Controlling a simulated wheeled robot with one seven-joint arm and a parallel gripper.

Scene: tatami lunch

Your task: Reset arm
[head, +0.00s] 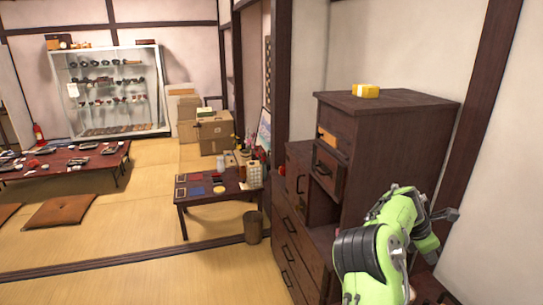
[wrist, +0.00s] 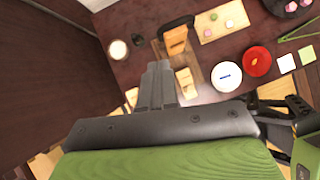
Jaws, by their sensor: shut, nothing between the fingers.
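My gripper (wrist: 158,84) shows in the wrist view with its two grey fingers together and nothing between them. It is above a dark wooden surface with tableware on it, and the fingers touch nothing that I can make out. In the head view my green arm is folded at the lower right, in front of the dark wooden cabinet (head: 390,150); the fingers are hard to make out there.
The wrist view shows a white plate (wrist: 226,84), a red bowl (wrist: 257,62), a wooden board (wrist: 222,32) with small sweets and a white cup (wrist: 118,50). In the head view, a yellow box (head: 365,90) tops the cabinet. Open tatami (head: 130,240) lies left.

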